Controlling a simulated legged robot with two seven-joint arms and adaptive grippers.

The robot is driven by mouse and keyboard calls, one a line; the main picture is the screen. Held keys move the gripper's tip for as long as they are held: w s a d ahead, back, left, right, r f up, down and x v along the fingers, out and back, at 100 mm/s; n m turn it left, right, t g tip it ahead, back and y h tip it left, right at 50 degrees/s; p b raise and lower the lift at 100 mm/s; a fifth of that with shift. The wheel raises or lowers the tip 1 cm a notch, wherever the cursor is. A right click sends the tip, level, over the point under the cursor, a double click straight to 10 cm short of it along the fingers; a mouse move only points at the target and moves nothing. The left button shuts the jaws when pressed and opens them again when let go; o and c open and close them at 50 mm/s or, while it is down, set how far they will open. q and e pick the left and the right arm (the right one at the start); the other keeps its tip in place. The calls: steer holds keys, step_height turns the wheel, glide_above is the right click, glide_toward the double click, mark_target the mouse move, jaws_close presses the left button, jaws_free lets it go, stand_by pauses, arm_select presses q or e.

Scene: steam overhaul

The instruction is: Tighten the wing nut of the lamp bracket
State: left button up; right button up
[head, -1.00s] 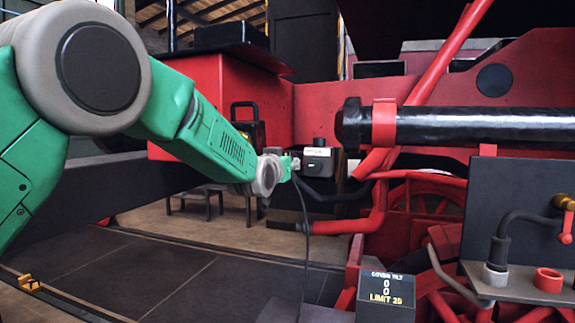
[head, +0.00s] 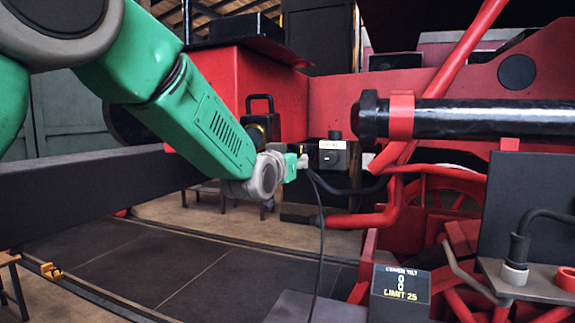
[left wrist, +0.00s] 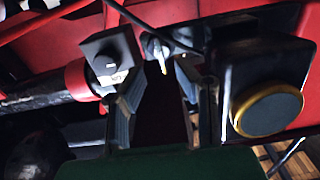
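A black lamp (head: 262,124) with a top handle stands by the red locomotive body, partly behind my left arm; its yellow-rimmed round face (left wrist: 268,110) shows at right in the left wrist view. A small grey fitting with a pale yellow tip (left wrist: 158,50), possibly the wing nut, lies beyond the fingertips in the left wrist view. My left gripper (left wrist: 158,88) is open, its two fingers apart with nothing seen between them. In the head view the left gripper (head: 303,162) is small, close beside a black box with a knob (head: 333,155). My right gripper is not in view.
The black box (left wrist: 112,55) is close to one finger in the left wrist view. A dark cable (head: 322,230) hangs below the gripper. A black pipe (head: 470,118) and red rods stand to the right.

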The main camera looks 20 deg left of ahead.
arm_select(q)
steer(key=s, duration=0.5)
steer(key=shift+f, duration=0.1)
steer(key=shift+w, duration=0.1)
